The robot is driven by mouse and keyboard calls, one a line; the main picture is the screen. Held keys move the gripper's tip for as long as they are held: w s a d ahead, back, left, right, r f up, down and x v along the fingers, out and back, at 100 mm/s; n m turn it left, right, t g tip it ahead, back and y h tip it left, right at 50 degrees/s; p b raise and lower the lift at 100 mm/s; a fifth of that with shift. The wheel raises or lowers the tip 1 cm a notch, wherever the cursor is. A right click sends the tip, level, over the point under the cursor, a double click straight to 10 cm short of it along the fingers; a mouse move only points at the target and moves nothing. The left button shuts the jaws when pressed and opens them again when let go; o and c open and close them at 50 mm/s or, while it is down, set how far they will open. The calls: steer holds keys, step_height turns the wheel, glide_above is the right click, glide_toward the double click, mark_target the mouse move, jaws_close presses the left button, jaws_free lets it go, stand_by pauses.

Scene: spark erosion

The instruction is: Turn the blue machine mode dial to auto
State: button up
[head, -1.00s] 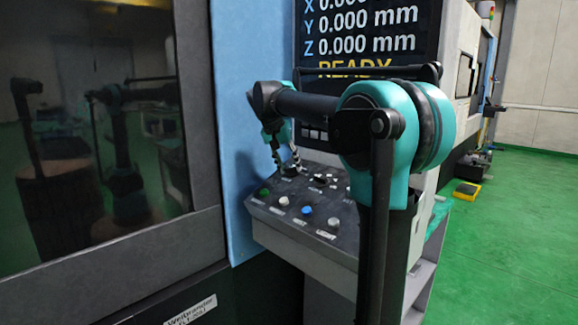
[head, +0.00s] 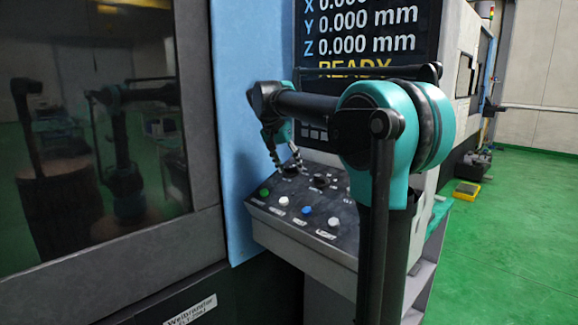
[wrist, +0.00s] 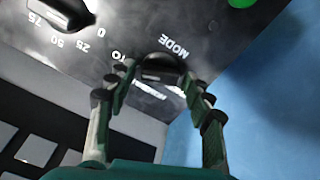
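The mode dial (wrist: 160,68) is a dark round knob with a pale-edged grip bar, beside the printed word MODE, in the wrist view. Part of an AUTO label shows to its left, partly covered by a finger. My gripper (wrist: 157,78) has its fingers apart, with one tip on each side of the dial; I cannot tell whether they touch it. In the head view my gripper (head: 285,162) points down over the back left of the control panel (head: 262,214), and the dial (head: 290,170) is partly hidden behind the fingers. The machine wall (head: 232,130) is blue.
A second dial (wrist: 62,12) with a number scale is close to the mode dial. Green (head: 264,191), white (head: 283,201) and blue (head: 306,210) buttons line the panel's front. The blue wall stands close on the left. Keys (wrist: 36,150) and a screen (head: 366,30) reading READY are behind.

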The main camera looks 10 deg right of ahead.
steer(key=shift+o, duration=0.2)
steer(key=shift+r, duration=0.1)
steer(key=v, duration=1.2)
